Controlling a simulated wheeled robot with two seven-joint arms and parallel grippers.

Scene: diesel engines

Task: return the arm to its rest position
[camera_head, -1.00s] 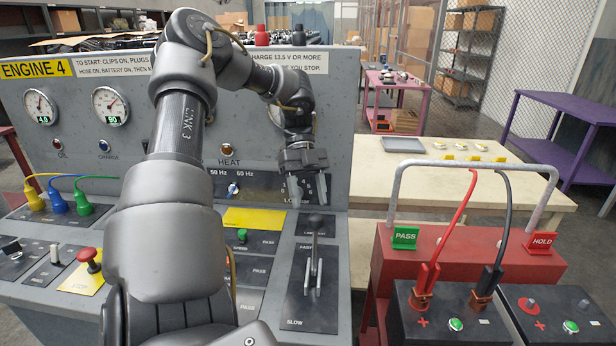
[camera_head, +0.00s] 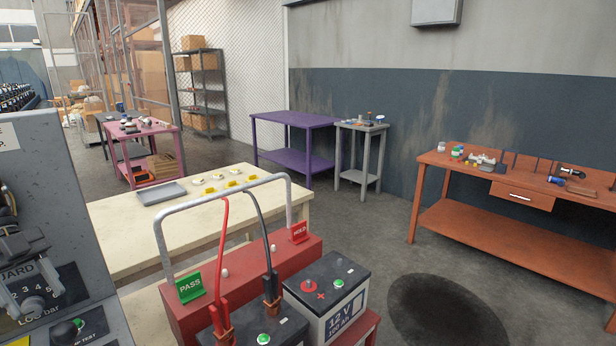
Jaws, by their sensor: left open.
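My left gripper (camera_head: 34,284) is at the far left edge of the head view, in front of the grey engine console (camera_head: 60,200). It is open and no object shows between its fingers. Only its wrist and fingers show; the rest of my left arm is outside the picture. A dark panel with numbers is behind the fingers, and I cannot tell whether they touch it. My right gripper is not in view.
A red battery stand (camera_head: 185,305) with a metal hoop (camera_head: 222,192) and a battery (camera_head: 328,290) are at the front. A cream table (camera_head: 130,220) lies behind. A purple table (camera_head: 295,120) and an orange workbench (camera_head: 500,245) stand farther right. Open floor lies between.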

